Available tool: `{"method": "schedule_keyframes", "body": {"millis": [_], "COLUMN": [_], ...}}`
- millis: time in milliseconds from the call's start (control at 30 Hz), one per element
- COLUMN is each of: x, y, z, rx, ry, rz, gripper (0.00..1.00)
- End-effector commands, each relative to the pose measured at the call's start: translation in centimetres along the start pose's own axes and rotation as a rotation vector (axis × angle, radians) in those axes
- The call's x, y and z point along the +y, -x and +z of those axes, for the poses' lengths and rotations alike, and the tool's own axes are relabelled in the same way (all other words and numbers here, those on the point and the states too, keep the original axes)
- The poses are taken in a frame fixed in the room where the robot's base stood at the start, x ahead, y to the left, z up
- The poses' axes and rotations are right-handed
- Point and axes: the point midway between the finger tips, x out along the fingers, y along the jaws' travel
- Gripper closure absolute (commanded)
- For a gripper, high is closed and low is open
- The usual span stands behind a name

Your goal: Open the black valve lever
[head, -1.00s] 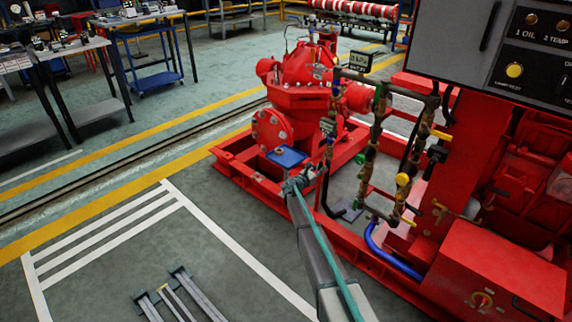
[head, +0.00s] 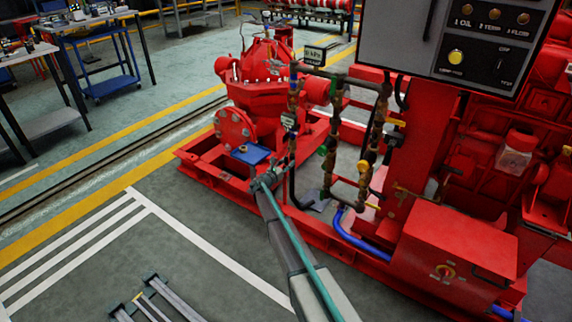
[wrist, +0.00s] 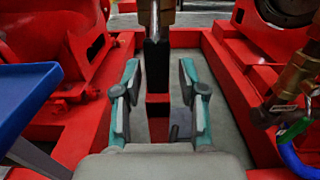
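My gripper (wrist: 158,75) is open, its two teal fingers spread apart with clear gaps to either side of a black upright part (wrist: 157,62). This part hangs below a brass fitting (wrist: 155,14) and looks to lie just beyond or between the fingertips; I cannot tell the exact depth, or whether it is the valve lever or a hose. In the head view my gripper (head: 265,180) is low, in front of the pipework (head: 292,115) and beside a blue plate (head: 250,154). The black lever cannot be made out clearly there.
The blue plate also shows close on the left in the wrist view (wrist: 28,95). Red frame rails and the pump (head: 262,75) flank the arm. On the right are a green handle (wrist: 294,131), a blue hose (head: 355,235) and a control panel (head: 470,45).

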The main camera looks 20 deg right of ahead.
Motion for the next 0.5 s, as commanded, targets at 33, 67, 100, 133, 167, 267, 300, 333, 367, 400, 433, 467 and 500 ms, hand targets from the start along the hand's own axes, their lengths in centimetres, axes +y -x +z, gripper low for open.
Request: {"method": "schedule_keyframes", "body": {"millis": [33, 67, 100, 133, 167, 267, 300, 333, 367, 400, 433, 467, 500], "x": [0.0, 0.0, 0.0, 0.1, 0.1, 0.1, 0.1, 0.1, 0.1, 0.1, 0.1, 0.1, 0.1], "y": [0.0, 0.0, 0.0, 0.0, 0.0, 0.0, 0.1, 0.3, 0.4, 0.7, 1.1, 1.4, 2.0], "z": [0.0, 0.0, 0.0, 0.0, 0.0, 0.0, 0.0, 0.1, 0.1, 0.1, 0.1, 0.1, 0.1], "rx": [0.000, 0.000, 0.000, 0.000, 0.000, 0.000, 0.000, 0.000, 0.000, 0.000, 0.001, 0.001, 0.001], "ry": [-0.001, -0.001, -0.002, -0.002, -0.002, -0.003, -0.003, -0.003, -0.003, -0.003, -0.003, -0.003, -0.003], "rz": [0.000, 0.000, 0.000, 0.001, 0.001, 0.001, 0.001, 0.001, 0.001, 0.002, 0.002, 0.002, 0.003], "gripper": [0.54, 0.54, 0.54, 0.54, 0.54, 0.54, 0.54, 0.54, 0.54, 0.54, 0.54, 0.54, 0.54]}}
